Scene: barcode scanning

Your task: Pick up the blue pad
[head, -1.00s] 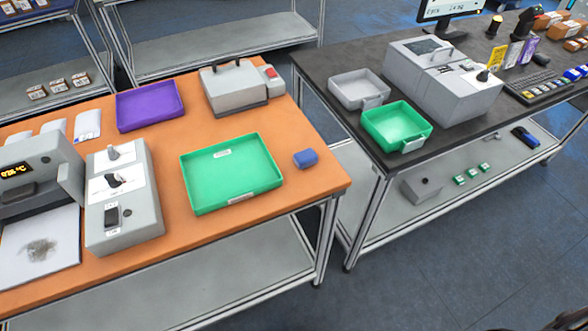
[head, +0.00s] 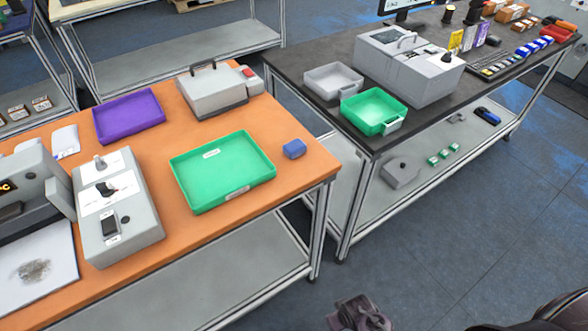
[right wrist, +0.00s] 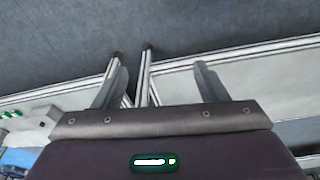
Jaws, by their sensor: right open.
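The blue pad (head: 294,149) is a small block lying on the orange tabletop (head: 262,214), near its right end, just right of the large green tray (head: 258,181) and apart from it. My right gripper (head: 358,314) shows only in part at the bottom edge of the head view, below and in front of the table and well away from the pad. In the right wrist view, its two grey fingers (right wrist: 160,85) are spread apart with nothing between them. The pad is not visible in that view. My left gripper is not in view.
A purple tray (head: 128,118), a grey machine with a handle (head: 213,93) and a control box (head: 116,213) stand on the orange table. The dark table (head: 376,140) at right holds a grey tray (head: 333,81) and a small green tray (head: 373,112). Tabletop around the pad is clear.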

